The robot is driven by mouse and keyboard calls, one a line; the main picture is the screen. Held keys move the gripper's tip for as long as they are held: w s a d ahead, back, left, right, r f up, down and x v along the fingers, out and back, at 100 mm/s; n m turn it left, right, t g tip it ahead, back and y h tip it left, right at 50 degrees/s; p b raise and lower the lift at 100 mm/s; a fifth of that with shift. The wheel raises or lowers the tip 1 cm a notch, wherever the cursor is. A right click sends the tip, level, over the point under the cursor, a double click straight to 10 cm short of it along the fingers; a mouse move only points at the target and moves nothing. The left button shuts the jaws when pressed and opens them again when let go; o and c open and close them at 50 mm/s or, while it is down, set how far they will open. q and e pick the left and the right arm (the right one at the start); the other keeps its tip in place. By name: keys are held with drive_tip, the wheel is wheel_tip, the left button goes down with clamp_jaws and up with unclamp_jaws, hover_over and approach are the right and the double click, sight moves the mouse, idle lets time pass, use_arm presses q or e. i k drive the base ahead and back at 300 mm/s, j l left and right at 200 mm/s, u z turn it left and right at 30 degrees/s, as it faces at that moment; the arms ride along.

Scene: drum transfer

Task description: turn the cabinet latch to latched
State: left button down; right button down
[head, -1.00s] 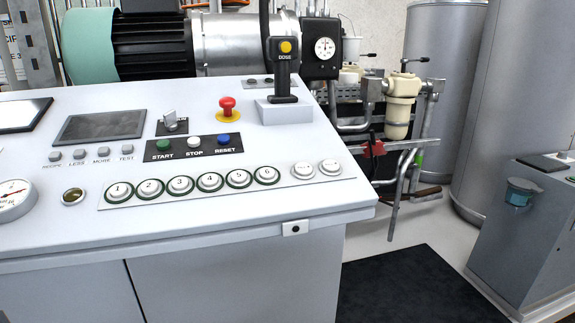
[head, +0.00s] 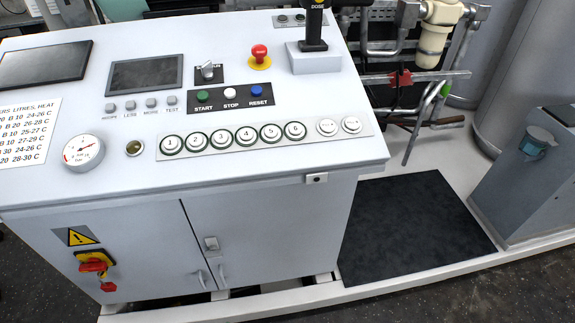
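The cabinet latch (head: 211,243) is a small light-grey piece on the front of the white cabinet (head: 270,225), near the seam between its two doors. Its exact turn is too small to tell. Two door handles, a left one (head: 201,279) and a right one (head: 222,274), sit below it on either side of the seam. The doors look closed. Neither of my grippers shows in the head view.
A red and yellow rotary switch (head: 93,265) is on the left door under a warning sign (head: 76,236). The sloped control panel (head: 300,165) overhangs the doors. A dark mat (head: 415,225) lies right of the cabinet, and a grey unit (head: 530,185) stands beyond it.

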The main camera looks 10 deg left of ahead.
sight(213, 253)
drive_tip(key=u, duration=1)
